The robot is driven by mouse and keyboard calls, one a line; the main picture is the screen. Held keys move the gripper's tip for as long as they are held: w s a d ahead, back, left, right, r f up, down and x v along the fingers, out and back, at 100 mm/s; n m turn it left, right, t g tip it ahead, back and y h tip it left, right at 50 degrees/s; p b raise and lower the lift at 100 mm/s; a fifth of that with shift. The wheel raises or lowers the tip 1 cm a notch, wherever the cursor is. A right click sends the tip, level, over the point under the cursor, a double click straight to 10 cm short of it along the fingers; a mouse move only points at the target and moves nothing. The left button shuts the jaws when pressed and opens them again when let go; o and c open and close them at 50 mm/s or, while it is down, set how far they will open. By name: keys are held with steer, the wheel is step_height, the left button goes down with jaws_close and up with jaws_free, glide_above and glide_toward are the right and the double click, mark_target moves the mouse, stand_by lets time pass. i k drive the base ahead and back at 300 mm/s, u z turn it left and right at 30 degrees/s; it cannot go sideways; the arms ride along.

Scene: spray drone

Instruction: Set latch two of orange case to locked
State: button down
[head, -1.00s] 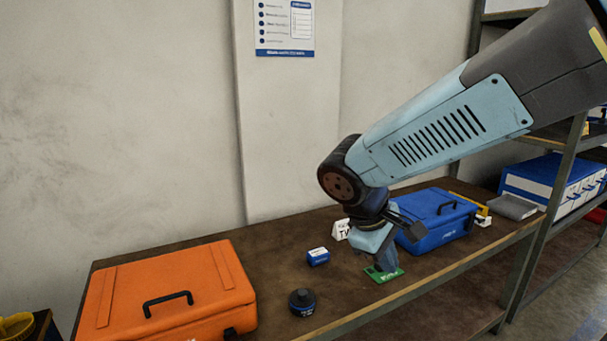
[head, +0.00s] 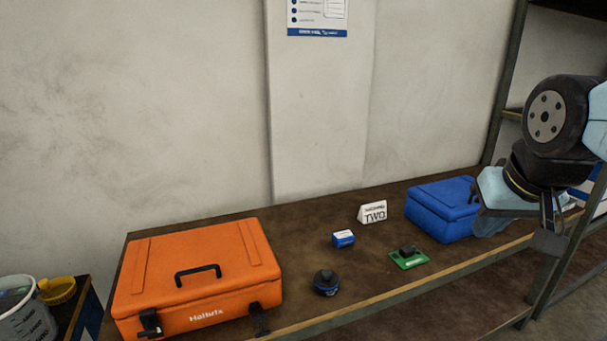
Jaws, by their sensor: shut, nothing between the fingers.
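The orange case (head: 217,257) lies closed on the left part of the brown bench, with a black handle on its lid. Two black latches show on its front: the left latch (head: 150,323) and the right latch (head: 260,318). I cannot tell from here whether either latch is locked, or which one is numbered two. My gripper (head: 548,245) is at the far right, in front of the bench's edge and the blue case, well away from the orange case. Its fingers point down and are shut with nothing between them.
On the bench stand a black round object (head: 326,283), a small blue box (head: 343,239), a sign reading TWO (head: 373,212), a green board (head: 409,258) and a blue case (head: 440,208). A bucket (head: 27,308) stands at the lower left. The space before the bench is mostly clear.

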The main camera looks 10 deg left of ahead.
mark_target(257, 314)
steer(key=z, duration=1.2)
steer(key=i, duration=0.1)
steer(key=u, duration=3.05)
steer(key=k, duration=0.9)
steer(key=u, duration=0.2)
steer(key=i, duration=0.9)
steer(key=z, duration=0.1)
